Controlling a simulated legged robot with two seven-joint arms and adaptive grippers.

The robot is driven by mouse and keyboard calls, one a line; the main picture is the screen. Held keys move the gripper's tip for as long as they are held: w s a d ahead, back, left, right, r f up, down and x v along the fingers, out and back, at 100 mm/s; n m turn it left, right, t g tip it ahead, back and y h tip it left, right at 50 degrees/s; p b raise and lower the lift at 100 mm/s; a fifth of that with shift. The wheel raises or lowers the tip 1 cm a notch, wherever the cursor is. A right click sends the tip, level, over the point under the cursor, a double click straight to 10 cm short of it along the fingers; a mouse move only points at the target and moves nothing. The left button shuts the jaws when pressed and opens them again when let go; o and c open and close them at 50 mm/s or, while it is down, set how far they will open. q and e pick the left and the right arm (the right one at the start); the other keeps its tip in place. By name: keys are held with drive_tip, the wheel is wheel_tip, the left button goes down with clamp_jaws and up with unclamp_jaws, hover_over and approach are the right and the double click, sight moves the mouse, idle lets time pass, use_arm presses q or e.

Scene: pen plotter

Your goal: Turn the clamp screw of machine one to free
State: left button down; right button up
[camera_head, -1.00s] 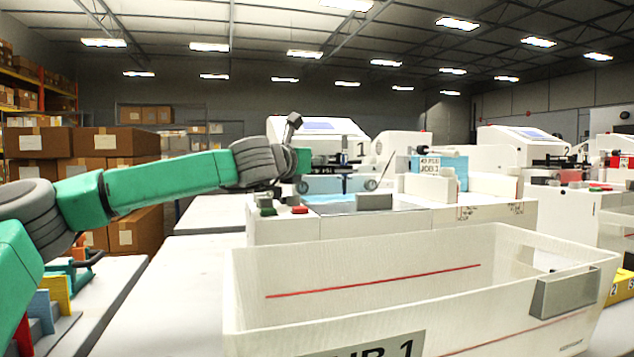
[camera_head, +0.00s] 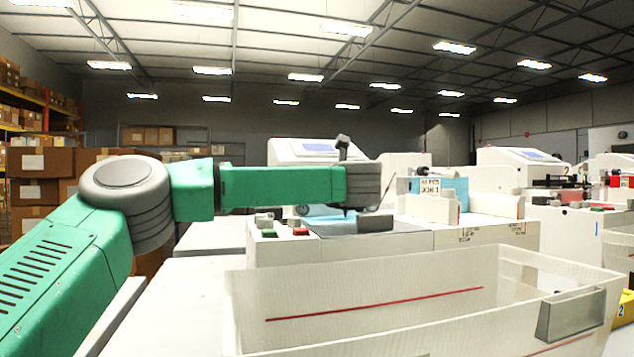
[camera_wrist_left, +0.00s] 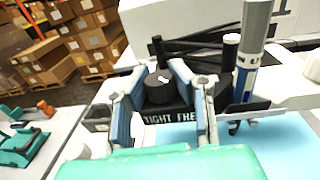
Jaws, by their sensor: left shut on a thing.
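The clamp screw of machine one is a round black knob (camera_wrist_left: 160,86) in the left wrist view. It sits on a black bar above a label (camera_wrist_left: 170,118) reading "TIGHT" and "FREE". My left gripper (camera_wrist_left: 157,80) has one blue-padded finger on each side of the knob and is shut on it. A grey and blue pen (camera_wrist_left: 252,45) stands upright right of the knob. In the head view machine one (camera_head: 300,150) is white with a screen, and my left arm crosses in front of it. The gripper and screw are hidden there. My right gripper is not in view.
A white bin (camera_head: 390,305) stands in front of machine one. Green and red buttons (camera_head: 300,232) are on the machine's front edge. A "JOB 1" sign (camera_head: 430,186) stands at right. A second machine (camera_head: 515,165) is farther right. Boxes (camera_head: 40,160) fill shelves at left.

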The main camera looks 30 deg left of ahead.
use_arm(q)
drive_tip(key=shift+n+g+y, duration=0.6)
drive_tip(key=shift+n+g, duration=0.2)
drive_tip(key=shift+g, duration=0.3)
drive_tip(key=c, duration=1.3)
unclamp_jaws()
drive_tip(key=shift+d, duration=0.1)
drive_tip(key=v, duration=1.1)
drive_tip(key=shift+d+f, duration=0.1)
drive_tip(key=shift+d, duration=0.35)
drive_tip(key=shift+p, duration=0.35)
